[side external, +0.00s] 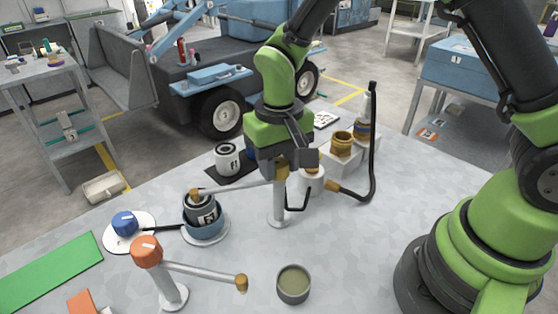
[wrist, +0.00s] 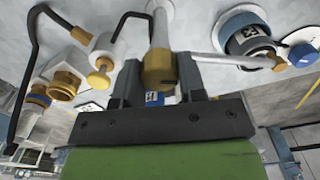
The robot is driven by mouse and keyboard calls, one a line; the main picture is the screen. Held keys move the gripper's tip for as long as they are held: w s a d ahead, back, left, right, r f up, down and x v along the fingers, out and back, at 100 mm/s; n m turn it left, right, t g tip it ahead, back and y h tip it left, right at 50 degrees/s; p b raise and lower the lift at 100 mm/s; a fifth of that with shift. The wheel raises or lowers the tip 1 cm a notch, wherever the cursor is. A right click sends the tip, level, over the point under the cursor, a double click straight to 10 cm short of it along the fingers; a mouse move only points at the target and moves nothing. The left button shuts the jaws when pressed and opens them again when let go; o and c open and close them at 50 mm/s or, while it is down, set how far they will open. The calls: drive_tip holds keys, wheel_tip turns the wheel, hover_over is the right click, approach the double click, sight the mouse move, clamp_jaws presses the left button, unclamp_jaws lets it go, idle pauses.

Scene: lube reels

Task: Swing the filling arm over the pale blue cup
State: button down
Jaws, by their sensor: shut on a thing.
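My gripper (side external: 281,160) is shut on the gold knob (wrist: 158,68) at the top of a pale post (side external: 279,210). The knob sits between both fingers in the wrist view. From this post the pale filling arm (side external: 237,188) reaches left to a gold tip (side external: 195,195). The wrist view also shows the filling arm (wrist: 225,60). The pale blue cup (side external: 205,231) stands under the tip's end, around a dark labelled can (side external: 203,210). The tip overlaps the can's opening in the side view; I cannot tell whether it is centred over it.
A second post with an orange knob (side external: 147,252) has its own arm toward a grey cup (side external: 293,284) in front. A blue knob (side external: 125,222) on a white disc is at left. Bottles, a gold-topped block (side external: 342,146) and a black hose (side external: 373,140) stand close right of my gripper.

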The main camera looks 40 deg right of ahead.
drive_tip(key=shift+m, duration=0.6)
drive_tip(key=c, duration=0.7)
unclamp_jaws()
drive_tip(key=shift+r, duration=0.15)
wheel_tip(320, 180, up, 9)
drive_tip(key=shift+r, duration=0.35)
